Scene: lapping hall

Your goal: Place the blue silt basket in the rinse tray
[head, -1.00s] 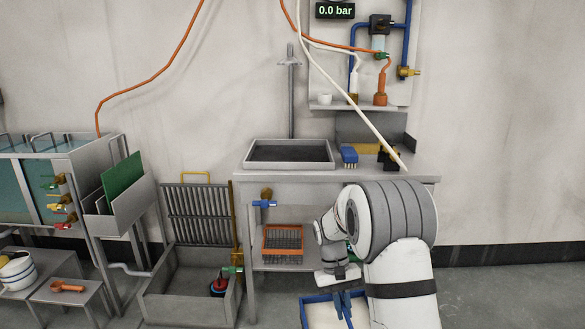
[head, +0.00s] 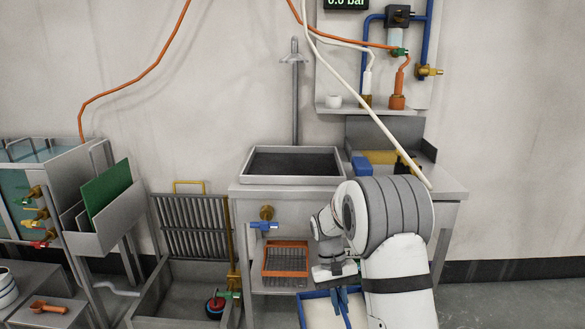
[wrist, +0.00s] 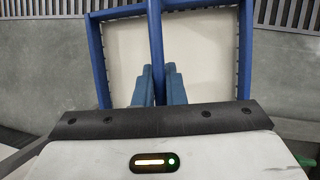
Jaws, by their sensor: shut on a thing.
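The blue silt basket (head: 301,310) has a blue frame and a pale inside, and it hangs at the bottom of the head view, partly cut off by the frame edge. My gripper (head: 340,296) is shut on its blue middle bar. In the wrist view the fingers (wrist: 158,78) clasp that bar, with the basket's blue rim (wrist: 98,60) around a pale, empty-looking floor. The rinse tray, which I take to be the grey-rimmed dark tray (head: 292,178) on the bench under the shower head, is beyond and above the basket. The two are apart.
An orange wire basket (head: 285,259) sits on the shelf below the bench (head: 400,190). A blue-handled tap (head: 265,225) juts from the bench front. A blue block (head: 361,167) and a yellow item lie right of the tray. A floor sink (head: 180,295) stands left.

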